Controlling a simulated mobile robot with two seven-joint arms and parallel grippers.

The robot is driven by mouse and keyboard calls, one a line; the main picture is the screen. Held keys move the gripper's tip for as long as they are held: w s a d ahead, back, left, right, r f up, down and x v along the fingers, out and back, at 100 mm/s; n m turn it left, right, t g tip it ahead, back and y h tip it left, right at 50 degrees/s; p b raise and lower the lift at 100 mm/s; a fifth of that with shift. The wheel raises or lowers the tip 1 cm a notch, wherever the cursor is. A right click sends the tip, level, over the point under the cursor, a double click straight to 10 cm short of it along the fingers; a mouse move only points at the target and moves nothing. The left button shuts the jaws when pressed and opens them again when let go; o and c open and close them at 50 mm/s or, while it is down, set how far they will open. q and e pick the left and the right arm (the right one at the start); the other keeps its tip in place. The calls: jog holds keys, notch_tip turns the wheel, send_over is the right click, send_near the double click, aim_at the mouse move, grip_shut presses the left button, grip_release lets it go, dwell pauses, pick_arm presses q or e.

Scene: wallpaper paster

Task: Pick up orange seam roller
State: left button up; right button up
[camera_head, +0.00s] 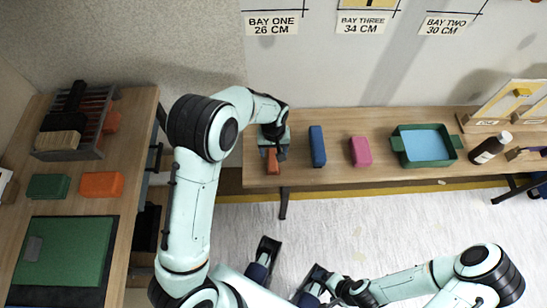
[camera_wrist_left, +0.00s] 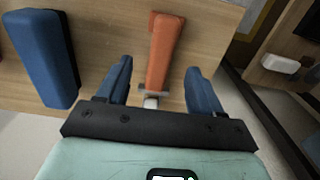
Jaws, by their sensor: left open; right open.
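The orange seam roller (camera_wrist_left: 164,48) lies on the wooden bench. Its handle points up the left wrist view, and its metal frame and pale roller end lie nearest my palm. My left gripper (camera_wrist_left: 157,72) is open above it, with one blue finger on each side and visible room beside the handle. In the head view my left gripper (camera_head: 273,148) is at the bench's left end and partly covers the roller (camera_head: 272,163). My right gripper (camera_head: 292,257) is open and empty at the bottom of the head view, away from the bench.
A blue block (camera_head: 317,146) is right of the roller, then a pink block (camera_head: 360,151), a green tray (camera_head: 454,142) and a dark bottle (camera_head: 490,148). A side table (camera_head: 140,125) at left holds a rack, blocks and a green mat.

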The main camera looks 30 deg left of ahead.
aim_at(273, 157)
pick_arm(q)
jog(key=f, duration=0.3)
jog(key=f+b, duration=0.1)
jog(key=f, duration=0.3)
jog(key=shift+w+a, duration=0.1)
jog(key=shift+a, duration=0.1)
jog(key=c, duration=1.1)
